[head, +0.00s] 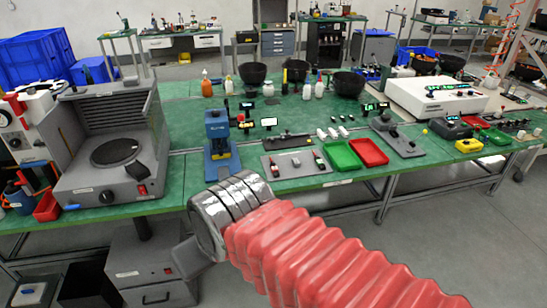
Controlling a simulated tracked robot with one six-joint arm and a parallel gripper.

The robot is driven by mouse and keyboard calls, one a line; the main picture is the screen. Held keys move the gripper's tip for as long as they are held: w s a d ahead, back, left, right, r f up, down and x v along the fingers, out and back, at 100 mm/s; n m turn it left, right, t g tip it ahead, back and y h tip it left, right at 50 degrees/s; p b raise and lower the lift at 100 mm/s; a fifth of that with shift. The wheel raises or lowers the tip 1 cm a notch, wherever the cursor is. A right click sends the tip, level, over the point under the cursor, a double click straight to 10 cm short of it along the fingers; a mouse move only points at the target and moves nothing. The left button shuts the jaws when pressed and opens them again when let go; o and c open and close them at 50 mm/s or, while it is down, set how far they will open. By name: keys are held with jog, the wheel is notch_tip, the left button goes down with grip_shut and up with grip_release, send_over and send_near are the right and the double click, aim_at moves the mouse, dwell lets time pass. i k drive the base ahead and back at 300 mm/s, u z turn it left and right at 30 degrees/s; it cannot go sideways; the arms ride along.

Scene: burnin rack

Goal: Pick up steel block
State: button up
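A small grey block (296,162), which looks like the steel block, sits on a flat grey plate (291,173) on the green bench top. My arm, in a red bellows sleeve with a grey ringed joint, crosses the lower middle of the head view, in front of the bench. My gripper is not visible in this view. The block looks free, with nothing touching it from above.
A blue press (220,140) stands left of the plate. A green tray (342,157) and a red tray (369,152) lie right of it. A grey machine (115,145) fills the left bench. Black bowls (252,74) and bottles stand behind.

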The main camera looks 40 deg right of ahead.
aim_at(295, 162)
jog(key=z, duration=0.05)
jog(key=i, duration=0.75)
jog(key=z, duration=0.6)
jog(key=i, duration=0.5)
jog(key=z, duration=0.35)
